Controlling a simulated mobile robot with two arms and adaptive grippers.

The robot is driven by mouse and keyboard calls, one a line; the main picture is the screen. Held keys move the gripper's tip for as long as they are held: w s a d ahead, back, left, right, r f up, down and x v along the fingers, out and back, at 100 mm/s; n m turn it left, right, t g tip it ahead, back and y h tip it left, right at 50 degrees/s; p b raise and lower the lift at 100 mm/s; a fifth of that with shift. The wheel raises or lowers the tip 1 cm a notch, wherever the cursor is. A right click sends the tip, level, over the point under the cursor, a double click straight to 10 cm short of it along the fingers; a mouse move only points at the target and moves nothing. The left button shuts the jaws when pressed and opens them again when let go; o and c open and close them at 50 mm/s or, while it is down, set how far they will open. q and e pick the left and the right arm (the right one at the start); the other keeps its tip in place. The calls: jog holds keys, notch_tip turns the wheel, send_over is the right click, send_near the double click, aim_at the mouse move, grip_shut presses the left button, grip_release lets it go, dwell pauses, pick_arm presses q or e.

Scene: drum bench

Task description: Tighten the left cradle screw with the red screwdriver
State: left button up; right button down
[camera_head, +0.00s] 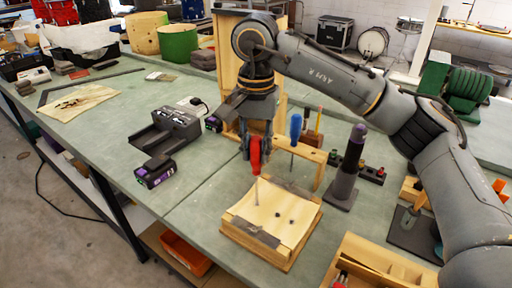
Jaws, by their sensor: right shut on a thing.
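My right gripper (257,150) is shut on the red screwdriver (255,158), gripping its handle. The screwdriver is close to upright, with its thin shaft pointing down. Its tip is over or at the left part of the wooden cradle (270,208), which has a curved pale top and dark strips at two edges. I cannot tell whether the tip touches. Two small dark spots, perhaps screws, show on the cradle's top right of the shaft. The left cradle screw cannot be made out clearly at the tip. My left gripper is not in view.
A wooden rack (306,155) behind the cradle holds a blue-handled screwdriver (295,128). A dark post with a purple top (348,165) stands to its right. A black charger (168,135) and a battery (154,172) lie left. A wooden tray (375,268) is at front right.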

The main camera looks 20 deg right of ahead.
jog(key=shift+f, duration=0.15)
jog(key=m, duration=0.5)
jog(key=shift+w, duration=0.1)
jog(key=shift+w+r+p, duration=0.1)
jog(key=shift+r+p, duration=0.25)
jog(key=shift+r, duration=0.1)
jog(key=n, duration=0.4)
jog(key=shift+n, duration=0.4)
jog(key=n, duration=0.5)
jog(key=shift+s, duration=0.25)
jog(key=n, duration=1)
jog(key=shift+d, duration=0.1)
